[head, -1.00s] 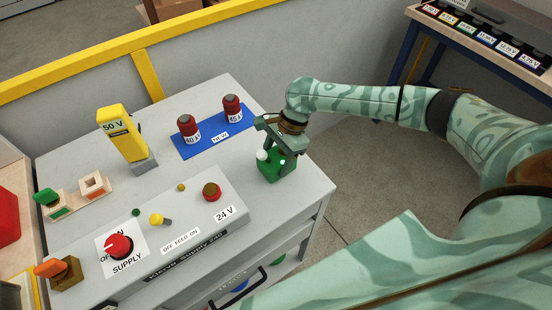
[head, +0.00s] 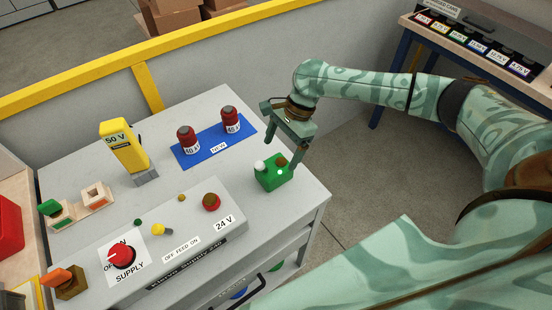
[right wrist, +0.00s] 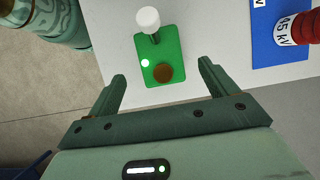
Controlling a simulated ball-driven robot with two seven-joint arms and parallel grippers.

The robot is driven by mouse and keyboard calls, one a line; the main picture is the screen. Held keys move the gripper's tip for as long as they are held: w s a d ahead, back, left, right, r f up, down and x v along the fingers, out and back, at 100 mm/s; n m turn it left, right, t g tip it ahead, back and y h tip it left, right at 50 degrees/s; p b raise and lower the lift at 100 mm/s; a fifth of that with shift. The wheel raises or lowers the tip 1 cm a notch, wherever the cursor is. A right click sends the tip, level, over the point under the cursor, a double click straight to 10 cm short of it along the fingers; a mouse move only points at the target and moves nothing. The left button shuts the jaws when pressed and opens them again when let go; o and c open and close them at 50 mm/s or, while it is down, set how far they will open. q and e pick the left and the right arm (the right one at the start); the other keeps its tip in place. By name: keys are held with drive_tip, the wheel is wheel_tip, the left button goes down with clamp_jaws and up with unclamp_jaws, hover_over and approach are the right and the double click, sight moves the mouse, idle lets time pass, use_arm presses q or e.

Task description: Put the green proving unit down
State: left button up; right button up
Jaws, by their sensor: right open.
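The green proving unit (head: 270,178) stands on the grey cabinet top near its right edge. It has a white knob, a brown round spot and a small lit white dot on top. In the right wrist view the proving unit (right wrist: 172,62) lies ahead of the fingertips, apart from them. My right gripper (head: 283,137) is open and empty, just above and behind the unit. Its two fingers also show spread in the right wrist view (right wrist: 116,88). My left gripper is not in view.
A blue mat (head: 213,140) with two red-and-white cylinders lies behind the unit. A yellow 50 V tester (head: 122,147) stands at the left. The supply panel (head: 170,240) with knobs is in front. A yellow rail (head: 150,85) runs behind the cabinet.

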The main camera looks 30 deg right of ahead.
drive_tip(key=p+v, duration=0.1)
drive_tip(key=v, duration=0.3)
drive_tip(key=shift+d+r, duration=0.1)
drive_tip(key=shift+r, duration=0.25)
